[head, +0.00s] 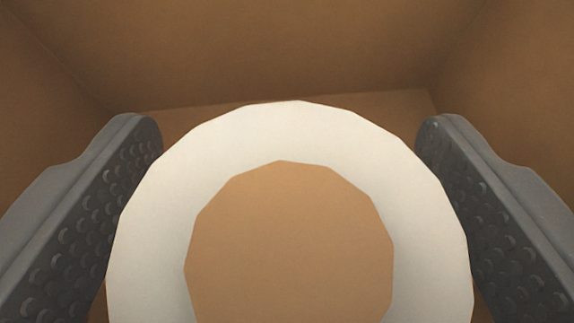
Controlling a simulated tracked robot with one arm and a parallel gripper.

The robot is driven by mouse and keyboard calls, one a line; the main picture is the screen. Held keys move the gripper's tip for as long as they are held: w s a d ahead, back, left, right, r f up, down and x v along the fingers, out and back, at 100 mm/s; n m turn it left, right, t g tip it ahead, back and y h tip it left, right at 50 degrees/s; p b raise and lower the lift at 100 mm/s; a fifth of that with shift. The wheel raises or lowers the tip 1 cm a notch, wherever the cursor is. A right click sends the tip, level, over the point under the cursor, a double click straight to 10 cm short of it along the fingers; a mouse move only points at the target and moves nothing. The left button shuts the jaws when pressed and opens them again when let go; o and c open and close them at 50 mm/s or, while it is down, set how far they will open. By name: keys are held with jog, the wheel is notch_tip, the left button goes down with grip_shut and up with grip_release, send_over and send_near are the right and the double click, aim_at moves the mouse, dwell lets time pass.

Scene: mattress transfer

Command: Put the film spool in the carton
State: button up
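The film spool (150,240) shows as a large white ring with a round hole in the lower middle of the head view. Brown cardboard shows through its hole. The two dark grey, dimpled fingers of my gripper (289,190) stand on its left and right sides. The spool fills the gap and covers part of both inner pads, so my gripper looks shut on it. The spool's near edge is cut off by the frame. The carton (270,50) is brown, and its walls and floor surround the spool and fingers. How high the spool is above the floor I cannot tell.
The far carton wall rises behind the spool, and side walls slope up at the left and right beyond the fingers. No other objects are visible inside.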

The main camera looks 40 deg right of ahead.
jog(key=p+v, duration=0.1)
jog(key=v, duration=0.6)
jog(key=shift+s+a+r+p, duration=0.1)
jog(key=shift+s+r+p, duration=0.1)
jog(key=shift+p, duration=0.1)
